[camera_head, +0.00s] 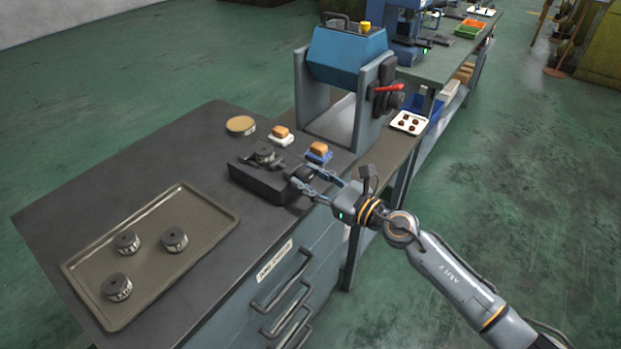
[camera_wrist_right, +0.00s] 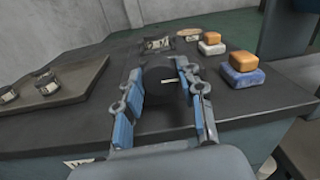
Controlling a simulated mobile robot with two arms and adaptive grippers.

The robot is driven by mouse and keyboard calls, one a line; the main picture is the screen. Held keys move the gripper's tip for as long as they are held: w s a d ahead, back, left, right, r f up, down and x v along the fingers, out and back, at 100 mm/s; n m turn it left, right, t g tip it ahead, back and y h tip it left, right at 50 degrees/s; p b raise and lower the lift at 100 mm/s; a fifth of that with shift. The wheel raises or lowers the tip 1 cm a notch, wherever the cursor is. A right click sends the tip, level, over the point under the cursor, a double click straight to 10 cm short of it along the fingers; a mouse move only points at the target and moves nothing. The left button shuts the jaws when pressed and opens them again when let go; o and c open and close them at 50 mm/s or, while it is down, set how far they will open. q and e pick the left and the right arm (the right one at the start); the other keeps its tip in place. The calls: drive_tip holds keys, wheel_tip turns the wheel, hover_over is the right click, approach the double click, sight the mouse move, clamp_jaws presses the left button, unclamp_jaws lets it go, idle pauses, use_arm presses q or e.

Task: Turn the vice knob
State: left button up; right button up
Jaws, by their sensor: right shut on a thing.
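The dark vice (camera_head: 258,183) sits near the front edge of the dark workbench, with a round dark part (camera_head: 264,155) on top of it. Its knob (camera_head: 303,172) is at the vice's right end. My right gripper (camera_head: 306,180) reaches in from the right, its blue-padded fingers on either side of the knob and shut on it. In the right wrist view the dark round knob (camera_wrist_right: 162,88) shows between the two fingers, partly covered by them. The knob's exact turn angle cannot be told. My left gripper is not in view.
A tray (camera_head: 216,205) with 3 dark round parts lies at the left of the bench. Behind the vice are a round tan-topped tin (camera_head: 240,125) and two sponge-like blocks (camera_head: 281,132) (camera_head: 318,150). A blue machine (camera_head: 345,55) with a red lever stands farther back.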

drive_tip(key=m+p, duration=0.2)
drive_tip(key=m, duration=0.1)
drive_tip(key=shift+r+p, duration=0.15)
drive_tip(key=shift+p, duration=0.15)
drive_tip(key=m+p, duration=0.3)
drive_tip(key=m, duration=0.1)
drive_tip(key=shift+m+g, duration=0.3)
drive_tip(key=m+p, duration=0.2)
drive_tip(key=m, duration=0.3)
drive_tip(key=shift+d+p, duration=0.1)
drive_tip(key=shift+p, duration=0.25)
drive_tip(key=shift+w+m+g+p, duration=0.1)
drive_tip(key=shift+m+g+p, duration=0.2)
drive_tip(key=shift+m+p, duration=0.8)
drive_tip(key=shift+m+b, duration=0.35)
drive_tip(key=shift+m, duration=0.15)
drive_tip(key=shift+f, duration=0.2)
drive_tip(key=o, duration=1.2)
drive_tip(key=shift+c, duration=0.2)
